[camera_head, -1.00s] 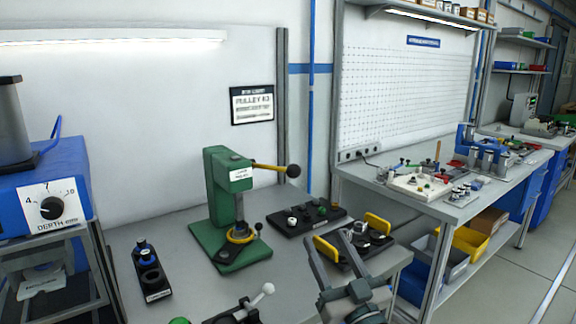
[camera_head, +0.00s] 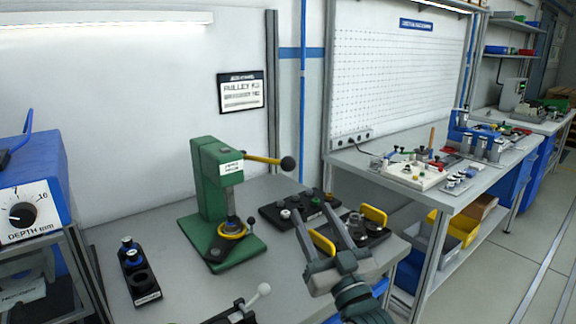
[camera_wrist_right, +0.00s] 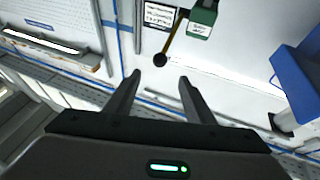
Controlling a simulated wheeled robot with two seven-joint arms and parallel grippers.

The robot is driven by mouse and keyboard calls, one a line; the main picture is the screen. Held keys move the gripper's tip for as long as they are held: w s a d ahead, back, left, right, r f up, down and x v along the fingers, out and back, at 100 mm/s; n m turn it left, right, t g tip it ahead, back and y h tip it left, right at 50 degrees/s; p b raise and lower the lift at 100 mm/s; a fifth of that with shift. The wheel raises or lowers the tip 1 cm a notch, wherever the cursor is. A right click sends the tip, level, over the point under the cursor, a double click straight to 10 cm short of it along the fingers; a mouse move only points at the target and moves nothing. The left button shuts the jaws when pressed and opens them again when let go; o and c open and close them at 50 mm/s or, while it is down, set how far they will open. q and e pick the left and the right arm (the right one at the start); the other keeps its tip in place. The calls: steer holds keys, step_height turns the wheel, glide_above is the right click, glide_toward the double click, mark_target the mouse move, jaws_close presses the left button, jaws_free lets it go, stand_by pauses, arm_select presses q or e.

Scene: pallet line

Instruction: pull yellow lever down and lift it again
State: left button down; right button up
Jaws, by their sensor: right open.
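A green press (camera_head: 212,200) stands on the grey bench in the head view. Its yellow lever (camera_head: 262,159) sticks out to the right, nearly level, and ends in a black ball knob (camera_head: 288,163). A yellow ring (camera_head: 232,230) sits at the foot of the press. My right gripper (camera_head: 322,212) is open and empty, in front of and below the knob, apart from it. In the right wrist view the lever (camera_wrist_right: 171,42) and knob (camera_wrist_right: 160,60) show beyond and between the open fingers (camera_wrist_right: 158,78). My left gripper is not seen.
A black tray with yellow handles (camera_head: 374,217) lies behind and right of my right gripper. A black holder with cylinders (camera_head: 140,275) stands left of the press. A white-knobbed clamp (camera_head: 240,312) is at the bench front. A blue dial box (camera_head: 40,185) stands far left.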

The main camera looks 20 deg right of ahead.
mark_target(291, 170)
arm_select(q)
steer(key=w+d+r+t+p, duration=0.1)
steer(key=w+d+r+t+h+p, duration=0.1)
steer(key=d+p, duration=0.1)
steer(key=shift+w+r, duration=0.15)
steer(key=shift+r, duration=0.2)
arm_select(e)
steer(key=x, duration=1.6)
steer(key=shift+w, duration=0.3)
steer(key=shift+c, duration=0.7)
